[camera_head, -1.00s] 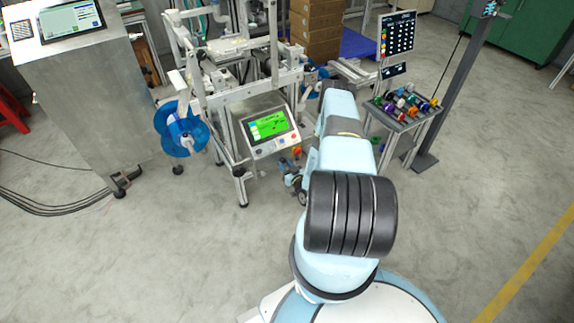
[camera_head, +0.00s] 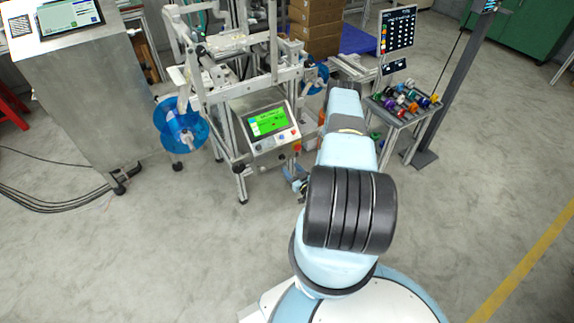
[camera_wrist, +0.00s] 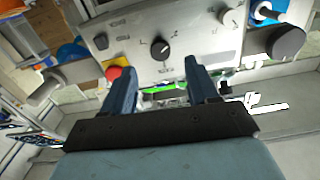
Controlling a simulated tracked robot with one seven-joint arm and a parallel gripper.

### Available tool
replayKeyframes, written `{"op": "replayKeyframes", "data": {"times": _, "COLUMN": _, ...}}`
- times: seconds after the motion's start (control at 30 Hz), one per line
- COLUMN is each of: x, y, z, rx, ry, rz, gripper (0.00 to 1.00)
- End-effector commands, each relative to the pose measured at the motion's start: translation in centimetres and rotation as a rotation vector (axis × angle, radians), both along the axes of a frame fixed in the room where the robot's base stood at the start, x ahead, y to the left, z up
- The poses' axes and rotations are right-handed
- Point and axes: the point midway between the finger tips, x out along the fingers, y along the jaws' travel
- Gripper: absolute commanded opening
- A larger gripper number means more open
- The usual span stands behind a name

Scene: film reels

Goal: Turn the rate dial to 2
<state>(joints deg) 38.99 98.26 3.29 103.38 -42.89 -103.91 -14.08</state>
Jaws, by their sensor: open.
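In the wrist view, a round black dial (camera_wrist: 160,48) with marks around it sits on a grey control panel (camera_wrist: 130,22). Its marks are too small to read surely, and a small light spot shows on its face. My gripper (camera_wrist: 160,72) is open, its two blue fingers pointing at the panel, one tip on each side below the dial. Nothing is between the fingers, and they appear apart from the dial. In the head view, the panel's casing (camera_head: 256,107) holds a green screen (camera_head: 268,122); my arm mostly hides my gripper there.
A smaller dark knob (camera_wrist: 101,41) and a grey knob (camera_wrist: 231,18) flank the dial. A large black cylinder (camera_wrist: 286,42) is at right. A blue reel (camera_head: 180,125) hangs left of the machine.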

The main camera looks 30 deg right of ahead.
Motion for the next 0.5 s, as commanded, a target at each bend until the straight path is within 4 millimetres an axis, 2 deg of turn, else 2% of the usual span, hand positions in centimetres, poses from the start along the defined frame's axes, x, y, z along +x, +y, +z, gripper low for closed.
{"op": "replayKeyframes", "data": {"times": 0.03, "x": -1.1, "y": 0.0, "z": -0.1, "rx": 0.002, "ry": 0.003, "rz": -0.001, "gripper": 0.59}}
{"op": "replayKeyframes", "data": {"times": 0.2, "x": -4.2, "y": -0.1, "z": -0.1, "rx": 0.002, "ry": 0.003, "rz": -0.001, "gripper": 0.59}}
{"op": "replayKeyframes", "data": {"times": 0.33, "x": -5.9, "y": -0.2, "z": -0.1, "rx": 0.0, "ry": 0.003, "rz": -0.001, "gripper": 0.59}}
{"op": "replayKeyframes", "data": {"times": 0.5, "x": -7.0, "y": -0.2, "z": -0.1, "rx": 0.0, "ry": 0.001, "rz": 0.0, "gripper": 0.59}}
